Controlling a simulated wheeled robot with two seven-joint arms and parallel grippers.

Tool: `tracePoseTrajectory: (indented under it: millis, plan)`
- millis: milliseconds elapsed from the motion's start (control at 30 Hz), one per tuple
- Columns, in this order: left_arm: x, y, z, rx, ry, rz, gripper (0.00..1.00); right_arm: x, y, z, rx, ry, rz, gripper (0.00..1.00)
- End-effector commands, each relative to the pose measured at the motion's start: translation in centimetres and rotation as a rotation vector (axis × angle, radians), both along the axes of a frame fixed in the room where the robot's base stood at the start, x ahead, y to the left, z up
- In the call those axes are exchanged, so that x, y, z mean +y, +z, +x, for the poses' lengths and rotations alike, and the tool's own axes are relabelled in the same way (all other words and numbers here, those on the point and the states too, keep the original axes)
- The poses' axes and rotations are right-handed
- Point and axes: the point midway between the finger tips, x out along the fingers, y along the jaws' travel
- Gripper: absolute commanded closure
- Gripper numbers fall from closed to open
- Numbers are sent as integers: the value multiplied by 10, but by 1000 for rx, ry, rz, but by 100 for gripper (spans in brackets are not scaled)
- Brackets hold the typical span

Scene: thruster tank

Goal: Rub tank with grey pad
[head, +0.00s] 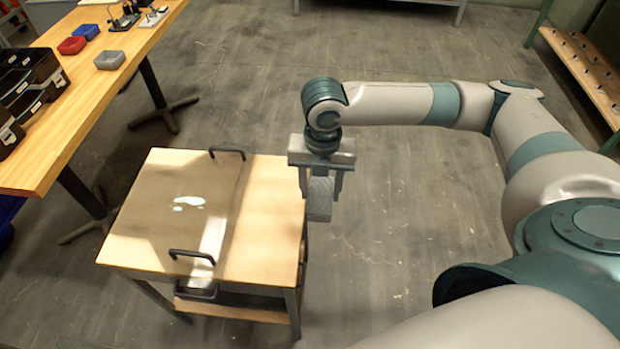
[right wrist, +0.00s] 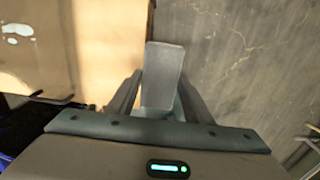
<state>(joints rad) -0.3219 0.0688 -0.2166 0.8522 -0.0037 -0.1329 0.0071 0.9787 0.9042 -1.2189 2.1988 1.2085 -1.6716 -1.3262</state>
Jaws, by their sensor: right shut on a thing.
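The grey pad (head: 319,205) hangs below my right gripper (head: 320,188), which is shut on it. In the right wrist view the pad (right wrist: 163,75) sticks out between the two fingers (right wrist: 160,104). The tank (head: 165,222) lies on a small wooden table, a brownish, shiny body with black handles (head: 192,256) at its near and far ends. White patches (head: 188,202) show on its top. They also show at the upper left of the right wrist view (right wrist: 17,32). The pad is right of the tank, past the table's right edge, apart from the tank. My left gripper is not in view.
The small table (head: 272,228) has bare wood right of the tank. A long workbench (head: 95,92) at the left holds black bins (head: 28,85) and red (head: 72,45), blue (head: 86,31) and grey (head: 109,60) trays. A shelf rack (head: 585,65) stands far right. The floor between is clear.

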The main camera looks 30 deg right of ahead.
Motion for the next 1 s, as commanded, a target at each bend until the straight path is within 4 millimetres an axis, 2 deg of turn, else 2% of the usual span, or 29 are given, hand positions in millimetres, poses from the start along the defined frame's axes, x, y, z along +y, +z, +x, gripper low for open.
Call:
tracePoseTrajectory:
  millis: [267, 1000]
  plan:
    - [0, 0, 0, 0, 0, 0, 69, 7, 9, 1, 0, -255, 4, 72]
    - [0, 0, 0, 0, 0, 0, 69, 33, 52, 0, 7, -1510, 7, 72]
